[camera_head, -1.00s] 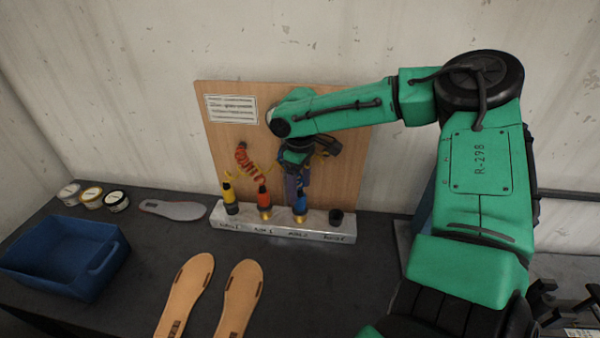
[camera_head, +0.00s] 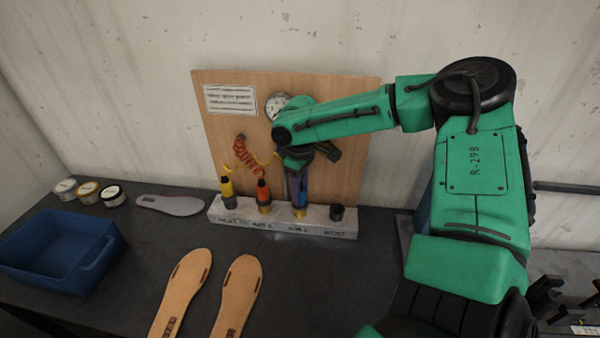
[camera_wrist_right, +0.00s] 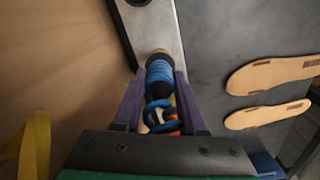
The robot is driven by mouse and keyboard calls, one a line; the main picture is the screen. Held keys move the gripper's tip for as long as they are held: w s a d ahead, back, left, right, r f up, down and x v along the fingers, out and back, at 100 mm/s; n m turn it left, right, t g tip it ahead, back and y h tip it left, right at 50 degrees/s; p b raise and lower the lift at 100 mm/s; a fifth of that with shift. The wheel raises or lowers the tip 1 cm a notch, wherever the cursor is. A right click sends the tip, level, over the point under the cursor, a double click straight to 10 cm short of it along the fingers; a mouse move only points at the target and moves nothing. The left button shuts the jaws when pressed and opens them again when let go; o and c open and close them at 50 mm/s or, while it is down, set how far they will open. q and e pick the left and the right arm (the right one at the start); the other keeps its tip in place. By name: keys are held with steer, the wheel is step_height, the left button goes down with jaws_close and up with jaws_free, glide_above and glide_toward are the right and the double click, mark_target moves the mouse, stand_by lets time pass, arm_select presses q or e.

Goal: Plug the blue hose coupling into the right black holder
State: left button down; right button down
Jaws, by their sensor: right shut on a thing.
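The blue hose coupling (camera_wrist_right: 158,76) is between the two fingers of my right gripper (camera_wrist_right: 157,84), which is shut on it. In the head view the right gripper (camera_head: 298,190) points down and hides most of the coupling. The coupling's brass lower end (camera_head: 299,211) shows at the third place from the left on the pale block (camera_head: 280,227). I cannot tell whether it is seated or just above it. The right black holder (camera_head: 337,212) is empty, at the block's right end. My left gripper is not in view.
A yellow coupling (camera_head: 228,190) and a red-orange coupling (camera_head: 263,192) stand left on the block. A wooden board (camera_head: 235,135) with a gauge (camera_head: 276,104) rises behind. A blue bin (camera_head: 60,252), tins, a grey insole and tan soles (camera_head: 236,290) lie left and in front.

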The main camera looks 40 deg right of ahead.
step_height(320, 180, up, 13)
steer(key=p, duration=1.2)
